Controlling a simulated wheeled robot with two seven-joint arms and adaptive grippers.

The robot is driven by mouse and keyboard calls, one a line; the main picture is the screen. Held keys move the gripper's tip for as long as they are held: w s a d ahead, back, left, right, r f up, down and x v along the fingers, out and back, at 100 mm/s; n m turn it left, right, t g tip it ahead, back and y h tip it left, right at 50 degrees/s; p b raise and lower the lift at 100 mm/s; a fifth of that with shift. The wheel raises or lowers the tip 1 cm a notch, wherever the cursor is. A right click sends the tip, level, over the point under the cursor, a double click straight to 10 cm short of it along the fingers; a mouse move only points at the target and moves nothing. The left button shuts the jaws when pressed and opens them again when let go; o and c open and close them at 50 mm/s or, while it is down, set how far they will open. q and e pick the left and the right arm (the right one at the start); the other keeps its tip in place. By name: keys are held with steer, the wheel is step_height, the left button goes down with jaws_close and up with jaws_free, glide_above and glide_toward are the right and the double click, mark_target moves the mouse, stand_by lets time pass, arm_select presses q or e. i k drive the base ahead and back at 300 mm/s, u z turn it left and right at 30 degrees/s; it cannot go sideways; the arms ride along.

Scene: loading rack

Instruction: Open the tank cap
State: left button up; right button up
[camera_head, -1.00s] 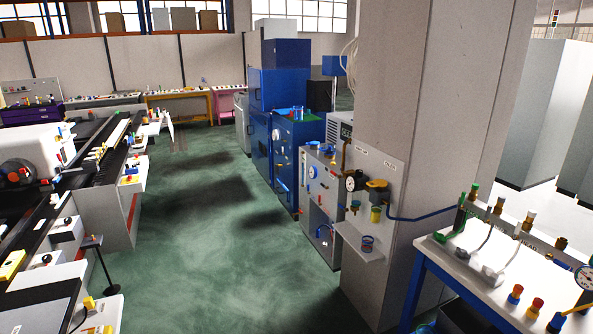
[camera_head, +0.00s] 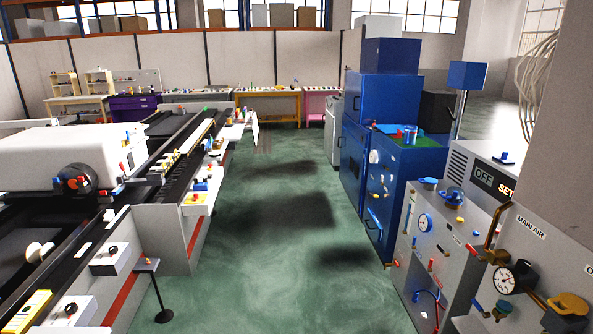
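Neither of my grippers is in view. No part is clearly marked as the tank cap. A grey cabinet (camera_head: 436,243) stands at the right, with a gauge on its front. A blue round cap-like part (camera_head: 453,197) sits at its upper right. A smaller blue part (camera_head: 428,183) sits at its top left edge. I cannot tell whether either one is the tank cap. A blue cabinet (camera_head: 398,188) stands behind it, with a red and blue item (camera_head: 410,134) on its green top.
A panel marked MAIN AIR (camera_head: 535,262) with a gauge and valves is at the near right. A long machine line (camera_head: 160,232) runs along the left, with a small black stand (camera_head: 161,313) beside it. The green floor (camera_head: 270,255) between is clear.

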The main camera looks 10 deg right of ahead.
mark_target(427, 180)
steer(key=u, duration=0.05)
steer(key=i, duration=1.95)
steer(key=z, duration=0.45)
steer(key=i, duration=2)
steer(key=z, duration=0.5)
